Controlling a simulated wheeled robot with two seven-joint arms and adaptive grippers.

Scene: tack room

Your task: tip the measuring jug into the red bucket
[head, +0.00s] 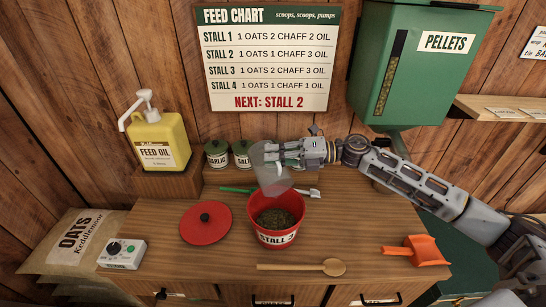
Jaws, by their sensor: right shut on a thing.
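The clear measuring jug (269,176) is tilted above the back rim of the red bucket (277,238). My right gripper (285,152) is shut on the jug and comes in from the right. The bucket stands upright on the wooden counter, labelled "STALL 3", with dark brown-green feed (274,218) inside. I see no clear stream between jug and bucket. The gripper hides part of the jug. My left gripper is not in view.
A red lid (206,221) lies left of the bucket, and a wooden spoon (310,267) in front. An orange scoop (417,252) is at the right. Small dark-lidded jars (217,153) and a yellow feed oil bottle (161,140) stand behind. The feed chart (268,60) reads "NEXT: STALL 2".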

